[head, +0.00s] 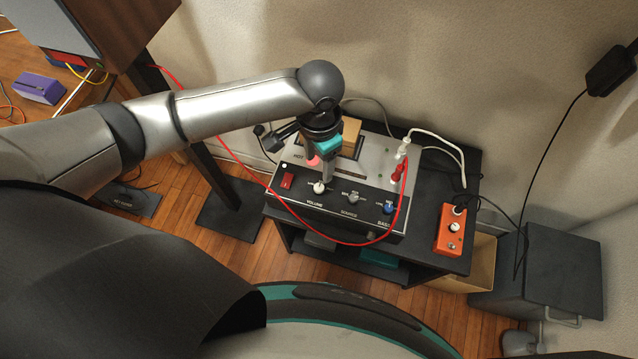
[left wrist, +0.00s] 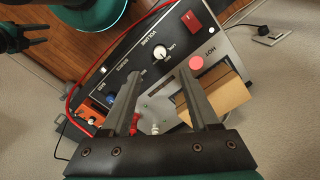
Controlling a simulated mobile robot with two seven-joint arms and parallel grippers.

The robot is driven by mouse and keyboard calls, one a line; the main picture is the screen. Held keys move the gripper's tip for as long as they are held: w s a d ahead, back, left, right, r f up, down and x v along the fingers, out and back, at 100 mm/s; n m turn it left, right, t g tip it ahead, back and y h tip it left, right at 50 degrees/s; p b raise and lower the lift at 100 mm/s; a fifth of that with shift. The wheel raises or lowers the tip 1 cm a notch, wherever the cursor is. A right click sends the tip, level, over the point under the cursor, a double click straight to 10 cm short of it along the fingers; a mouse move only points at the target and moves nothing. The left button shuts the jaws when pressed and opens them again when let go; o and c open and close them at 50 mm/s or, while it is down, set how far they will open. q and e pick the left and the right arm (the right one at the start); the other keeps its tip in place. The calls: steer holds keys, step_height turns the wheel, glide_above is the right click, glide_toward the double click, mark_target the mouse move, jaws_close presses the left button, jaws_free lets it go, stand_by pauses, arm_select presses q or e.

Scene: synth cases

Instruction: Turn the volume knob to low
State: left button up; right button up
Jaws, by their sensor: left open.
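The volume knob (head: 319,187) is small and white, on the black front panel of a grey amplifier (head: 372,160). My left gripper (head: 328,181) hangs over the panel, close to the knob. In the wrist view its two fingers (left wrist: 160,74) are apart with nothing between them, and the knob shows past the gap. A dark, pronged shape, likely my right gripper (left wrist: 32,35), shows at the upper left; its jaws are unclear.
A grey source knob (head: 353,198) and a blue bass knob (head: 389,208) sit right of the volume knob, a red switch (head: 287,181) left. A red lamp (left wrist: 197,62) marked HOT and a cardboard box (left wrist: 221,97) are close by. A red cable (head: 355,242) loops across the front.

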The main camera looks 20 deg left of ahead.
mark_target(319, 187)
arm_select(q)
step_height(319, 187, down, 11)
steer(key=b, duration=0.3)
steer(key=shift+b, duration=0.3)
jaws_close()
